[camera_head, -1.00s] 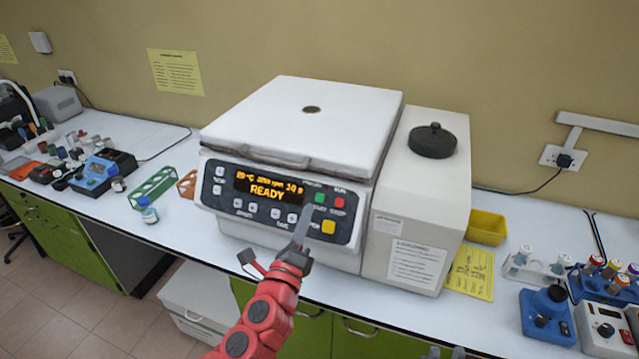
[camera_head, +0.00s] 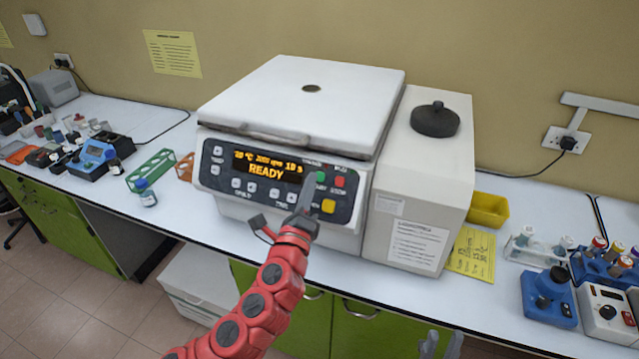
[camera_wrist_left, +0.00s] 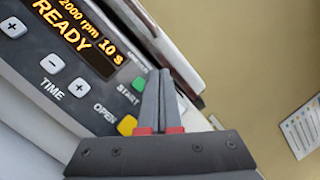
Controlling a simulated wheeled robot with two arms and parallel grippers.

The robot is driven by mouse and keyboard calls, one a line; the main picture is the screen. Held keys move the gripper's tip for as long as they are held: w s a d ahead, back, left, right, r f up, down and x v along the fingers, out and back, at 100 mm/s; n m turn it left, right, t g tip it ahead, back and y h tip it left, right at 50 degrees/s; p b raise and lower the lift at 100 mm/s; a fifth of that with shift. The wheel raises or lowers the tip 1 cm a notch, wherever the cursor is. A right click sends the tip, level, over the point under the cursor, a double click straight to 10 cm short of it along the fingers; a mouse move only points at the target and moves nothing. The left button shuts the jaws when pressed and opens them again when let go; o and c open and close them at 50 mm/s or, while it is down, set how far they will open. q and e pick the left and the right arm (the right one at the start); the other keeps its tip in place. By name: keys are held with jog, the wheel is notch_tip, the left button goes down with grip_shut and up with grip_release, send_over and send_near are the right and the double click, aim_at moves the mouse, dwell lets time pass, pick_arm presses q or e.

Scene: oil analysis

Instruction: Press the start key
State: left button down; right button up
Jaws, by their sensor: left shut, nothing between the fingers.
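The white centrifuge (camera_head: 300,95) stands on the bench with its lid closed. Its dark panel (camera_head: 226,185) reads READY, 2000 rpm and 10 s. The green start key (camera_head: 321,177) is at the panel's upper right, beside the red stop key (camera_head: 339,182) and above the yellow open key (camera_head: 328,206). In the left wrist view the green start key (camera_wrist_left: 138,84) shows just left of the fingertips. My left gripper (camera_head: 308,180) is shut and empty, its tips close to the start key; contact cannot be told.
A green tube rack (camera_head: 150,170) and a small blue-capped bottle (camera_head: 146,194) stand left of the centrifuge. A yellow tray (camera_head: 489,210), a yellow note (camera_head: 472,254) and a blue device (camera_head: 549,300) are to its right.

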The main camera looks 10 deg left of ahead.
aim_at(320, 177)
pick_arm(q)
jog(key=shift+w+d+f+b, duration=0.2)
jog(key=shift+w+f+b, duration=0.35)
jog(key=shift+w, duration=0.3)
jog(key=shift+w+d+f+b, duration=0.2)
jog(key=shift+w+f+b, duration=0.35)
jog(key=shift+w, duration=0.3)
jog(key=shift+f, duration=0.1)
dwell(0.7)
jog(key=shift+w+d+f+b, duration=0.1)
jog(key=shift+w+d+b, duration=0.05)
jog(key=shift+w+b, duration=0.2)
jog(key=shift+w+f+b, duration=0.25)
jog(key=shift+b, duration=0.05)
dwell(0.6)
jog(key=shift+r, duration=0.1)
jog(key=shift+s+r+p, duration=0.3)
jog(key=shift+s+p, duration=0.15)
jog(key=shift+s, duration=0.2)
jog(key=shift+r, duration=0.1)
